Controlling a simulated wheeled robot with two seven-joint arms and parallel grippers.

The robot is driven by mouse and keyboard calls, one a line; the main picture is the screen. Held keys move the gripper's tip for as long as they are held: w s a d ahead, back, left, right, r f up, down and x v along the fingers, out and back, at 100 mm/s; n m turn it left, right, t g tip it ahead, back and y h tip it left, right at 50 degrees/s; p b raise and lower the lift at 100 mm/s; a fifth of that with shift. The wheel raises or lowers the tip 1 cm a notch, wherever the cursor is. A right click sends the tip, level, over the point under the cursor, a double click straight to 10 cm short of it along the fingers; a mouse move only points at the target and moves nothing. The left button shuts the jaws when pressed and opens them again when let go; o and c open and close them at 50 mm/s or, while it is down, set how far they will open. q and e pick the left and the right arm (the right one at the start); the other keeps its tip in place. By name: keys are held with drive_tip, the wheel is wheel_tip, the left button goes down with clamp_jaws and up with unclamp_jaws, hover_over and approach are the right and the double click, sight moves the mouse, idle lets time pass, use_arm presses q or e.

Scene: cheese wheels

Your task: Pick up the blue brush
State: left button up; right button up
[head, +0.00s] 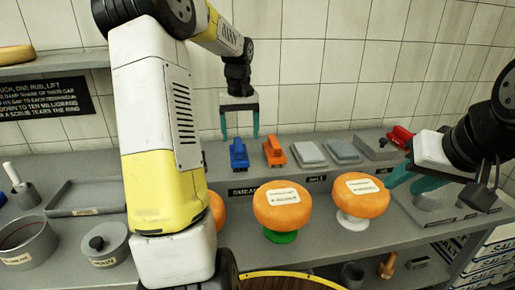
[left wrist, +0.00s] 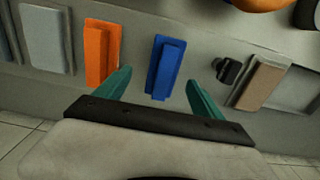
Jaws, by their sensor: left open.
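The blue brush (head: 239,153) stands on the grey raised shelf at the back, just left of an orange brush (head: 274,152). My left gripper (head: 240,136) is open, pointing down above the blue brush, with its teal fingers apart. In the left wrist view the blue brush (left wrist: 165,68) lies ahead of and between the two fingers of my left gripper (left wrist: 155,90), with no visible contact. The orange brush (left wrist: 102,52) is beside it there. My right gripper (head: 418,178) is at the right, its teal fingers near the grey scale; its opening is hard to make out.
Grey blocks (head: 308,154) and a red object (head: 400,136) sit along the shelf to the right. Orange cheese wheels (head: 282,210) on stands are in front. In the left wrist view, a brown-topped block (left wrist: 262,84) and a small black knob (left wrist: 228,70) lie right of the blue brush.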

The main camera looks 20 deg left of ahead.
sight(238, 143)
use_arm(q)
drive_tip(key=f, duration=0.6)
drive_tip(key=shift+a+f, duration=0.15)
drive_tip(key=shift+a, duration=0.25)
drive_tip(key=shift+c, duration=0.5)
drive_tip(key=c, duration=1.6)
drive_tip(key=shift+o, duration=0.2)
drive_tip(key=shift+r, duration=0.7)
wheel_tip(238, 143, up, 2)
drive_tip(key=shift+r, duration=0.15)
drive_tip(key=s+d+r, duration=0.1)
drive_tip(key=s+d, duration=0.2)
drive_tip(key=s, duration=1.2)
drive_tip(key=shift+s+r, duration=0.2)
drive_tip(key=shift+s, duration=0.2)
